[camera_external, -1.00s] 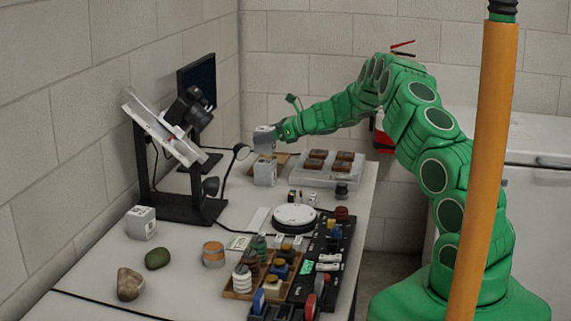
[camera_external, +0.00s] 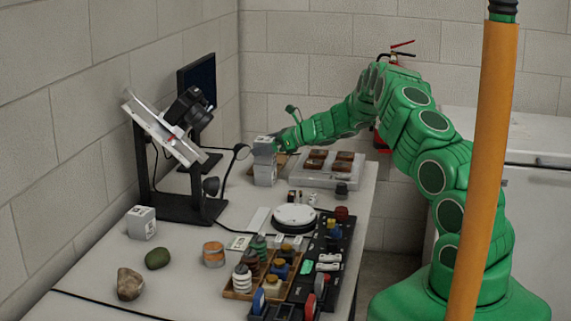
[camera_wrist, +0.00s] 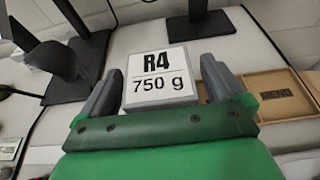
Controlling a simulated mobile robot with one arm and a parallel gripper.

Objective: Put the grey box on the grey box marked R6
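A grey box (camera_external: 264,146) stands on top of another grey box (camera_external: 265,173) at the far end of the table, roughly lined up with it. The lower box's label is not readable, so I cannot confirm R6. My gripper (camera_external: 279,145) is at the right side of the upper box. In the wrist view my gripper (camera_wrist: 162,70) has its fingers on both sides of the box, with narrow gaps, so it looks open.
A third grey box (camera_external: 141,222) stands at the left near the wall. A black camera stand (camera_external: 180,208) and monitor (camera_external: 197,80) are left of the stack. A clear tray of brown blocks (camera_external: 327,168) is to the right, and a round white plate (camera_external: 294,216) in front.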

